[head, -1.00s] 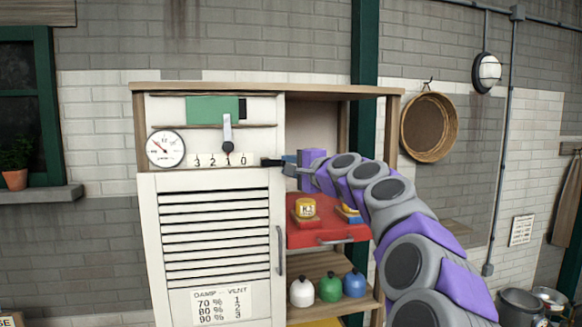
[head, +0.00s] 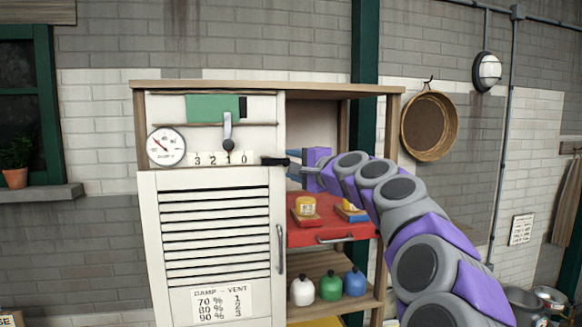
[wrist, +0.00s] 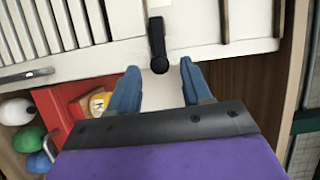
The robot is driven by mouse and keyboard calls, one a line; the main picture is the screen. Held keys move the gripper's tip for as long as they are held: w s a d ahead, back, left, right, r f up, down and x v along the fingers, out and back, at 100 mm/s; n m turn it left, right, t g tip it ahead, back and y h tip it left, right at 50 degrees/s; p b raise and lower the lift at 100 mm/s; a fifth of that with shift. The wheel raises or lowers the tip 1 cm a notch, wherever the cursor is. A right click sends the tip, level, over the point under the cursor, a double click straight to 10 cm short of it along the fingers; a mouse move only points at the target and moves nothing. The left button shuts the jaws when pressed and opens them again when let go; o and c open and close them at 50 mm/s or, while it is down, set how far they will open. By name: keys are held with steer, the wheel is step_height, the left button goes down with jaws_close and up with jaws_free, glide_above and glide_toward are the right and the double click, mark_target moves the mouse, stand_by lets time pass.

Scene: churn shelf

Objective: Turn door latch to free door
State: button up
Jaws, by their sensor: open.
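The white slatted door (head: 150,250) stands closed on the left of the cabinet, with a grey upright handle at its right edge. The black latch (head: 275,161) lies about level near the door's upper right corner. In the wrist view the latch (wrist: 157,40) shows as a dark bar ending in a round knob. My gripper (head: 294,163) is just right of the latch, with its blue fingers apart. In the wrist view the fingertips (wrist: 160,70) sit either side of the knob end, with visible gaps. Whether they touch it I cannot tell.
A gauge (head: 166,147), a number scale and a small lever (head: 228,135) sit above the door. Several coloured bottles (head: 330,287) stand on the shelf beneath. The upper right compartment looks open.

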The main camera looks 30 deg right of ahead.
steer(key=s+d+b, duration=0.1)
steer(key=s+b, duration=0.1)
steer(key=s, duration=1.3)
steer(key=shift+s+d+b, duration=0.35)
steer(key=shift+d, duration=0.05)
steer(key=s+a+f+n+g+y+b, duration=0.15)
steer(key=a+f+n+g+b, duration=0.25)
steer(key=a+f, duration=0.65)
steer(key=s+a+f+n+g+y+b, duration=0.1)
steer(key=s+a+f+n+g+b, duration=0.15)
steer(key=a+f, duration=0.8)
steer(key=s+a+f+n+g+y+b, duration=0.15)
steer(key=a+f+n+g+b, duration=0.45)
steer(key=f, duration=0.9)
steer(key=s+f+n+g+h+b, duration=0.2)
steer(key=s+f+g+h+b, duration=0.1)
steer(key=s+f, duration=0.9)
steer(key=s+f+n+g+h+b, duration=0.2)
steer(key=s+f+g+b, duration=0.2)
steer(key=s+f, duration=0.9)
step_height(320, 180, down, 6)
steer(key=shift+d+r+h+b, duration=0.15)
steer(key=shift+d+h+b, duration=0.2)
steer(key=shift+b, duration=0.55)
